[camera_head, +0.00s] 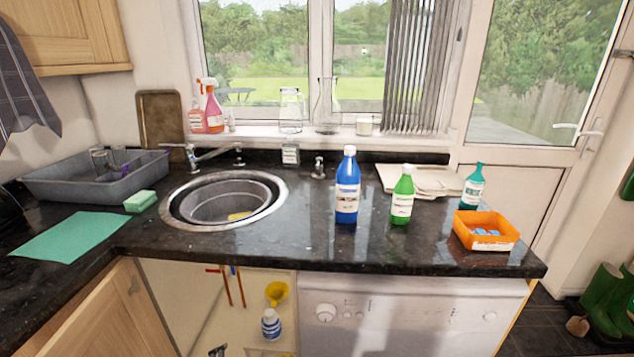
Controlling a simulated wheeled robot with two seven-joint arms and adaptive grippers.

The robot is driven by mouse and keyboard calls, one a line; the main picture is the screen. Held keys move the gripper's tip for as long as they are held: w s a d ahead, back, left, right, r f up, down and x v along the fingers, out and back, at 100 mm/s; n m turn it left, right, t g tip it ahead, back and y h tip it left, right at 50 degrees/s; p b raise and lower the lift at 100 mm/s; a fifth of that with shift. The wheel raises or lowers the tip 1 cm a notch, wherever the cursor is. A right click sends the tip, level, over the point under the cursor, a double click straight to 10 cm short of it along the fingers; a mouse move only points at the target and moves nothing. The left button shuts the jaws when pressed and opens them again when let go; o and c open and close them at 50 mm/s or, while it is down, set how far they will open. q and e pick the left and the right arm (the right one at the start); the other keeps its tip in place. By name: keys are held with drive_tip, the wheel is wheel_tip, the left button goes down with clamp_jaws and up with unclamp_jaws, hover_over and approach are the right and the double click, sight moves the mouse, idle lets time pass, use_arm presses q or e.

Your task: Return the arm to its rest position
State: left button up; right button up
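A small dark piece at the bottom edge, left of centre, looks like the tip of my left gripper (217,351). It is in front of the open cupboard below the sink, and too little shows to tell whether it is open or shut. No object is seen in it. My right gripper and both arms are out of view. On the black worktop (290,240) stand a blue bottle (347,188), a green bottle (402,197) and a teal bottle (473,188), all upright and apart from any gripper.
An orange bin (486,233) with blue items sits near the worktop's right end. The sink (225,200), a grey basin (92,178), a green sponge (140,201) and a green cloth (70,238) are left. The cupboard door (105,318) stands open.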

use_arm(q)
drive_tip(key=s+d+f+n+g+h, duration=0.1)
drive_tip(key=s+d+n+g, duration=0.3)
drive_tip(key=s, duration=1)
drive_tip(key=s+d+f+n+g+h, duration=0.1)
drive_tip(key=s+d+n+g, duration=0.3)
drive_tip(key=s, duration=1)
drive_tip(key=d+n, duration=0.2)
drive_tip(key=d, duration=0.1)
drive_tip(key=shift+d+f+p, duration=0.2)
drive_tip(key=shift+p, duration=0.2)
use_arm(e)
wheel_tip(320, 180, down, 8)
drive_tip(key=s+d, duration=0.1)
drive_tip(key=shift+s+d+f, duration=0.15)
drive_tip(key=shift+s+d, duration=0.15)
use_arm(q)
drive_tip(key=shift+s+a+f+p, duration=0.1)
drive_tip(key=shift+s+p, duration=0.15)
drive_tip(key=shift+p, duration=0.3)
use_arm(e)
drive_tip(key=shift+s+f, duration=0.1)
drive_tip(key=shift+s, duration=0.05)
